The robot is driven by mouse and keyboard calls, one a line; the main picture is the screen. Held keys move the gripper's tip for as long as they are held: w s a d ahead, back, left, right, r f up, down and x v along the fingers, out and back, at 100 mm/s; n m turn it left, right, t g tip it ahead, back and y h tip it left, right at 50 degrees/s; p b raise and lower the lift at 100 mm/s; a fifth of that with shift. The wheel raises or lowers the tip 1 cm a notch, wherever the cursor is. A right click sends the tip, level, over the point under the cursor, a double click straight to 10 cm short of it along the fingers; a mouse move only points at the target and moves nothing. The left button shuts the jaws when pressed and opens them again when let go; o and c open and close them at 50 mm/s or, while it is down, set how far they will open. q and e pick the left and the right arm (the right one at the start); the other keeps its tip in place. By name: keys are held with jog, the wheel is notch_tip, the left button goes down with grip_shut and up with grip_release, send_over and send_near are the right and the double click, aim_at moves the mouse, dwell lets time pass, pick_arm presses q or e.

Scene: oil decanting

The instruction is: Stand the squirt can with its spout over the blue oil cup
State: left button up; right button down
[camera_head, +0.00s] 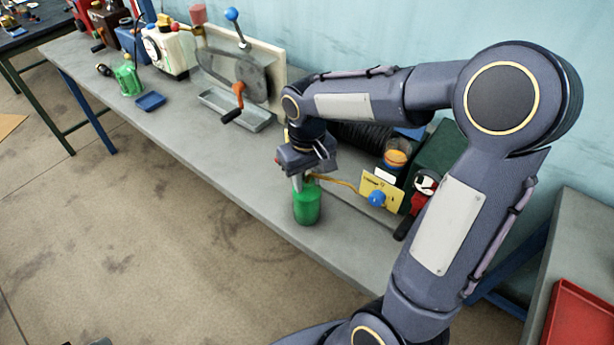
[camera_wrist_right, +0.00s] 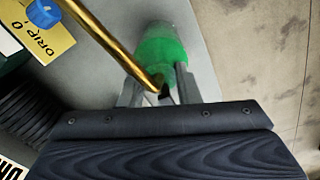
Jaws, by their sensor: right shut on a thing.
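The green squirt can (camera_head: 307,205) is upright near the bench's front edge, with a thin brass spout reaching right. My right gripper (camera_head: 297,178) is shut on its top from above. In the right wrist view the green can (camera_wrist_right: 163,45) shows beyond the fingers (camera_wrist_right: 160,90), and the spout (camera_wrist_right: 110,42) runs out of the top edge. The blue oil cup (camera_head: 377,198) is in front of a yellow card; it also shows in the right wrist view (camera_wrist_right: 43,12). The spout ends near the card's left side; its tip over the cup is not clear. Whether the can touches the bench is unclear.
The yellow card (camera_head: 367,186) and a red-and-black item (camera_head: 422,190) are right of the can. Another green can (camera_head: 128,80) and a blue tray (camera_head: 150,101) are at the far left. A grey tray (camera_head: 236,112) lies behind. Bench between is clear.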

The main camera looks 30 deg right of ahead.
jog(key=c, duration=1.1)
grip_release()
jog(key=shift+o, duration=0.2)
notch_tip(320, 180, up, 11)
jog(key=p, duration=0.1)
jog(key=s+a+f+m+t+y, duration=0.1)
jog(key=s+a+f+t+y, duration=0.1)
jog(key=s, duration=0.6)
jog(key=s+a+f+t+y, duration=0.1)
jog(key=s+a+f+t, duration=0.1)
jog(key=s, duration=0.7)
jog(key=shift+f+m+t+y, duration=0.4)
jog(key=shift+f+t, duration=0.25)
jog(key=shift+t, duration=0.15)
jog(key=shift+a, duration=0.1)
